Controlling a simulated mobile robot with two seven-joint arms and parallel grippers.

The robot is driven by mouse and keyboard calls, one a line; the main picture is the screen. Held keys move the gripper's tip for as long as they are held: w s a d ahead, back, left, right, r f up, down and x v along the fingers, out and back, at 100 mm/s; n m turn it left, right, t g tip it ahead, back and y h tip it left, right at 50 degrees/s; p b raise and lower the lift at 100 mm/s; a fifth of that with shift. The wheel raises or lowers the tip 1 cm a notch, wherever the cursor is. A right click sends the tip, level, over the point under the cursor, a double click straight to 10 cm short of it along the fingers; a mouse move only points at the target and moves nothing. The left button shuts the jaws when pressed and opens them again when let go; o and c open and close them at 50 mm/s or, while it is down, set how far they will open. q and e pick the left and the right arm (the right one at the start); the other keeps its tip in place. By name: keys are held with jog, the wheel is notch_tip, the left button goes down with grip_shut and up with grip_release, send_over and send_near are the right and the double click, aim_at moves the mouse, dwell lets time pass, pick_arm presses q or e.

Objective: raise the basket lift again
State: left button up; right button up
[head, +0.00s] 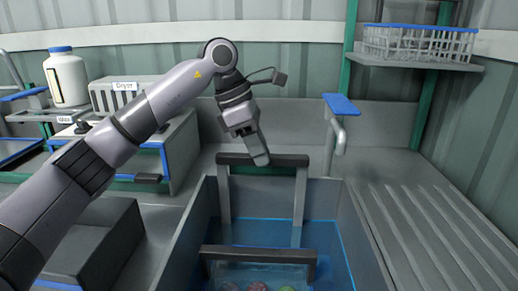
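The basket lift stands in a water-filled tank (348,235) at the lower middle. Its grey uprights (300,200) carry a black rear bar (290,160) above the water. A black front bar (258,255) sits lower and nearer to me. Just below it, the basket holds round reddish and green items, cut off by the picture's edge. My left gripper (260,158) points down at the middle of the rear bar, with its fingertips overlapping the bar. It shows edge-on, so I cannot tell whether it grips the bar. My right gripper is not in view.
A tap with a blue lever (341,106) stands behind the tank. A ribbed draining board (430,230) lies clear at right. A white bottle (66,78) and a labelled box (122,95) stand at left.

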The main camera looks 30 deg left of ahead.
pick_arm(q)
grip_shut()
jog(key=shift+r+p, duration=0.6)
jog(key=shift+r, duration=0.1)
notch_tip(320, 180, up, 18)
jog(key=p, duration=1.5)
jog(key=shift+f, duration=0.15)
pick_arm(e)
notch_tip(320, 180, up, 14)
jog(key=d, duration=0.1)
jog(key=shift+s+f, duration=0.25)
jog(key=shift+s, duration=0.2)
pick_arm(q)
jog(key=shift+w, duration=0.1)
jog(key=o, duration=0.7)
grip_release()
jog(key=shift+o, duration=0.2)
jog(key=shift+f, duration=0.1)
